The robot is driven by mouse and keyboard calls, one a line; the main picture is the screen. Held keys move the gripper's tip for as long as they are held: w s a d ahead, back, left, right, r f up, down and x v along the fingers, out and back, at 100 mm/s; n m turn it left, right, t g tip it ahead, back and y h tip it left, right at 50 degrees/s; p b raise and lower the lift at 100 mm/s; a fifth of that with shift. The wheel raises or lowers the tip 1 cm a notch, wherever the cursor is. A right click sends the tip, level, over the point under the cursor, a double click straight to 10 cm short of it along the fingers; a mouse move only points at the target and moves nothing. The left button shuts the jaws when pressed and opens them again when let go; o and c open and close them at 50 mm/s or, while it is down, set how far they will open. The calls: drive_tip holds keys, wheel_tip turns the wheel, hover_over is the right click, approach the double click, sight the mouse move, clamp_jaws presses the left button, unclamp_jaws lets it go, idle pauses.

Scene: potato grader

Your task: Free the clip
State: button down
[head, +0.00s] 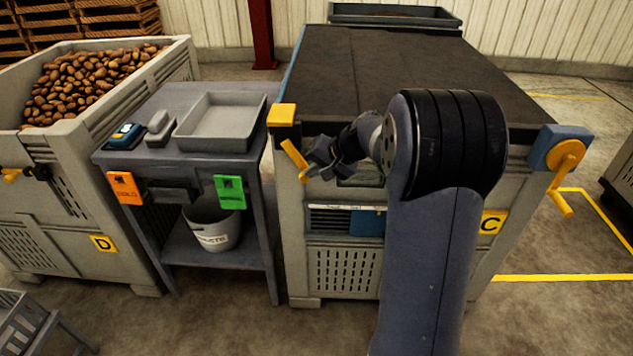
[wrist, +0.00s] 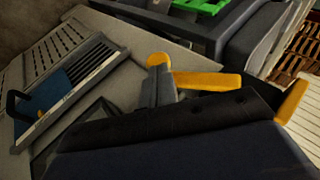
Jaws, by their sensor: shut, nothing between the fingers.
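A clip with a yellow lever (head: 293,158) sits at the front left corner of the covered crate C (head: 343,262), below a yellow corner block (head: 282,115). In the wrist view the lever (wrist: 205,80) has a rounded end and stands beside a grey bracket (wrist: 165,92). A dark cover (head: 400,62) lies over the crate. My gripper (head: 318,168) is shut and empty just right of the left lever; I cannot tell whether they touch. My arm hides part of the crate front.
A grey table (head: 255,95) with a shallow tray (head: 220,120) stands left of the crate, with a bucket (head: 211,222) below. Crate D (head: 60,190), full of potatoes, is farther left.

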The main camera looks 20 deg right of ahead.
sight(303, 179)
drive_tip(key=f+y+b, duration=0.1)
drive_tip(key=b, duration=0.1)
drive_tip(key=f+b, duration=0.1)
drive_tip(key=b, duration=0.1)
drive_tip(key=shift+w+a+f+t+y, duration=0.1)
drive_tip(key=shift+w+a+t+y, duration=0.05)
drive_tip(key=shift+a+t+y, duration=0.25)
drive_tip(key=y+b, duration=0.1)
drive_tip(key=b, duration=0.1)
drive_tip(key=a+t+b, duration=0.1)
drive_tip(key=b, duration=0.1)
drive_tip(key=shift+w+f+m+y, duration=0.2)
drive_tip(key=shift+f+m+y, duration=0.15)
drive_tip(key=shift+m+y, duration=0.05)
drive_tip(key=shift+w+a+f+b, duration=0.15)
drive_tip(key=shift+a+b, duration=0.25)
drive_tip(key=shift+b, duration=0.65)
drive_tip(key=shift+a, duration=0.1)
